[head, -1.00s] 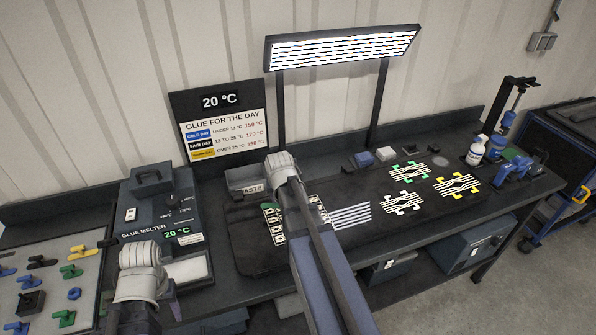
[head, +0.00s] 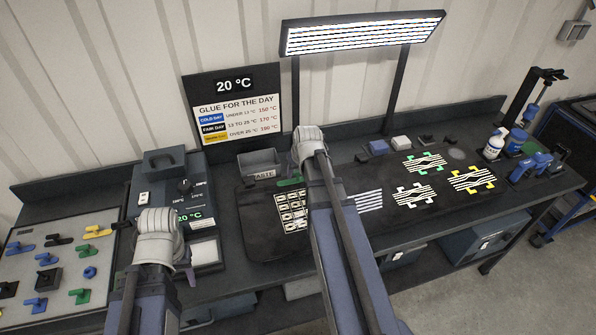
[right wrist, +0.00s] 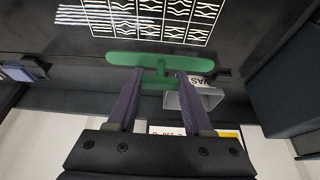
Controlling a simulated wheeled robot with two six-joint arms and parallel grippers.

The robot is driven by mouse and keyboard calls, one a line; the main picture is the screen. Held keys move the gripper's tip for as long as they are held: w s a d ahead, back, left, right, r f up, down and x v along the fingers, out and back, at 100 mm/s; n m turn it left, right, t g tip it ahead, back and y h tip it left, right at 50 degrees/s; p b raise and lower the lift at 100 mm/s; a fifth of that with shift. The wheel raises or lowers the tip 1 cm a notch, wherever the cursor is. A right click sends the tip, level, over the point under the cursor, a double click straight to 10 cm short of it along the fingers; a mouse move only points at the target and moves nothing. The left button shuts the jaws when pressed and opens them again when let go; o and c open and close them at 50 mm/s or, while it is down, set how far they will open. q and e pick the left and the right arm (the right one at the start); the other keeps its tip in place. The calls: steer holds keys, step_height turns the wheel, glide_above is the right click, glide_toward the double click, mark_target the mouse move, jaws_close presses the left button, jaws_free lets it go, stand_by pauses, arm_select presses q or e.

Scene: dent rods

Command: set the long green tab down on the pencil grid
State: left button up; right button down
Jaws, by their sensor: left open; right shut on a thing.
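The long green tab (right wrist: 158,60) is a flat bar with a short stem and a smaller cross piece. My right gripper (right wrist: 160,82) is shut on the stem end, and the long bar sticks out past the fingers. In the head view the tab (head: 290,182) shows just left of my right wrist, which hides that gripper. A grid of white-outlined cells (head: 291,211) lies on the dark mat, partly covered by my right arm. In the right wrist view the grid (right wrist: 150,15) lies beyond the tab, apart from it. My left gripper (head: 187,274) is open at the lower left, mostly hidden.
A waste bin (head: 258,164) stands behind the mat. The glue melter (head: 165,190) is on the left, beside a board of coloured tabs (head: 20,266). Striped patches with coloured corner tabs (head: 425,163) lie to the right. A lamp (head: 360,33) stands over the bench.

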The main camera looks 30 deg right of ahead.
arm_select(q)
steer(key=shift+f+b, duration=2.95)
steer(key=shift+f, duration=0.15)
arm_select(e)
steer(key=shift+f, duration=3.15)
arm_select(q)
steer(key=shift+f+b, duration=0.45)
arm_select(e)
steer(key=shift+f, duration=0.45)
steer(key=shift+c, duration=1.1)
jaws_free()
arm_select(q)
steer(key=shift+r, duration=0.15)
arm_select(e)
steer(key=shift+r, duration=0.2)
arm_select(q)
step_height(320, 180, up, 7)
steer(key=p, duration=0.7)
arm_select(e)
steer(key=v, duration=0.7)
steer(key=shift+r, duration=0.2)
steer(key=shift+s+a, duration=0.1)
steer(key=shift+s, duration=0.05)
